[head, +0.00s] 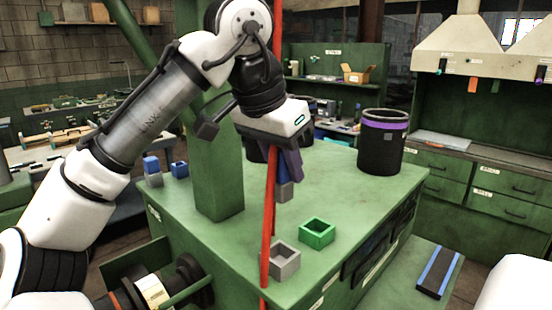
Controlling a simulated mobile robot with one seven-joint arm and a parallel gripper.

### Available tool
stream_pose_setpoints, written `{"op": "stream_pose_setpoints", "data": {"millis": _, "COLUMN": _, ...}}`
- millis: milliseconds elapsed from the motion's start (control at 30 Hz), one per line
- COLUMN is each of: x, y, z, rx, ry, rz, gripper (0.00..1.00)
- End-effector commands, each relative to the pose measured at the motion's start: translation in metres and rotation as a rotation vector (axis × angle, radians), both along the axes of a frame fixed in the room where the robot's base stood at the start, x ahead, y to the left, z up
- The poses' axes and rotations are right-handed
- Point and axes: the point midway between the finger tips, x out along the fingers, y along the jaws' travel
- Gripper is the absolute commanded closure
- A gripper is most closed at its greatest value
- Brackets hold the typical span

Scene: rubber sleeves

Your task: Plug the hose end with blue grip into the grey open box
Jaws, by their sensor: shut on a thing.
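My gripper (287,150) is above the green worktop in the head view, pointing down. It is shut on a blue-violet grip (293,166) with a grey lower end (285,193), which hangs above the worktop. A long red line (268,215) crosses in front of the gripper and partly hides the held piece; I cannot tell whether it joins it. The grey open box (285,262) sits at the front edge of the worktop, lower in the picture than the held piece and apart from it.
A green open box (317,233) stands right of the grey one. A blue box (180,170) and a blue-and-grey piece (153,172) sit at the left. A thick green post (218,170) rises left of the gripper. A black bin (381,150) stands back right.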

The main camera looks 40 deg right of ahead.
Motion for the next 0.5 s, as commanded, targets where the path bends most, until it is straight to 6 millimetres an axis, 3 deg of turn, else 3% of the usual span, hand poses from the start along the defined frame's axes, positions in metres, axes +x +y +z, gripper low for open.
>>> {"op": "stream_pose_setpoints", "data": {"millis": 500, "x": 0.0, "y": 0.0, "z": -0.023, "rx": -0.001, "ry": 0.0, "rz": 0.001, "gripper": 0.94}}
